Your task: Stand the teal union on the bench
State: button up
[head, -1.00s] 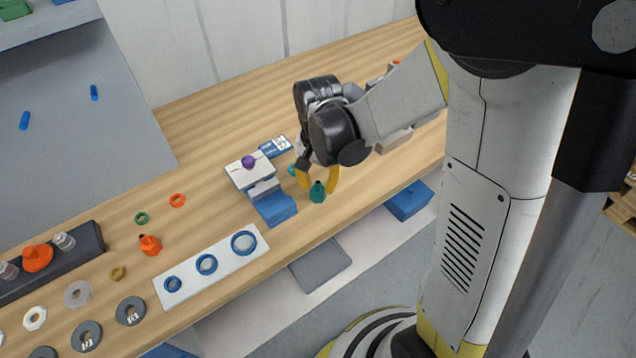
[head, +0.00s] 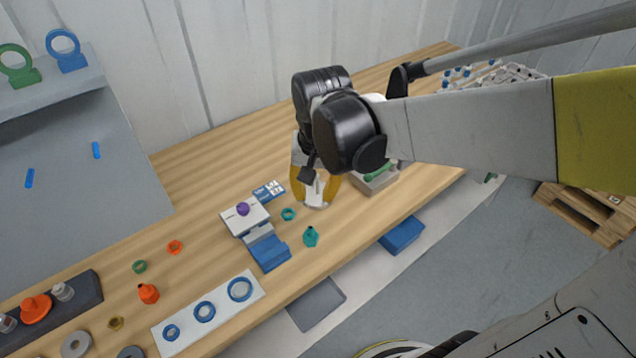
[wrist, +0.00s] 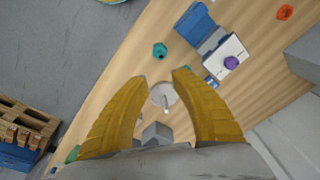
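The teal union (head: 311,236) is on the bench near its front edge, right of the blue block, with a narrow dark stub pointing up; it looks upright. It also shows in the wrist view (wrist: 159,50), beyond my fingertips. My gripper (head: 315,198) is above the bench, behind and apart from the union. Its yellow fingers are spread open in the wrist view (wrist: 160,76). A pale round piece (wrist: 163,95) shows between them; I cannot tell whether they touch it. A small teal ring (head: 288,214) lies behind the union.
A white-and-blue fixture (head: 268,250) with a purple knob (head: 243,209) stands left of the union. A white plate with blue rings (head: 221,309) lies farther left. A grey tray with a green part (head: 378,178) is right of my gripper. Bare wood lies right of the union.

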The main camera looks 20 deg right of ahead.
jog(key=s+d+r+n+t, duration=0.1)
jog(key=s+r+n+t, duration=0.3)
jog(key=s, duration=0.4)
jog(key=shift+d+r+n+t, duration=0.35)
jog(key=shift+r+t, duration=0.4)
jog(key=shift+t, duration=0.15)
jog(key=shift+s+f, duration=0.1)
jog(key=shift+f+b, duration=0.95)
jog(key=shift+b, duration=0.15)
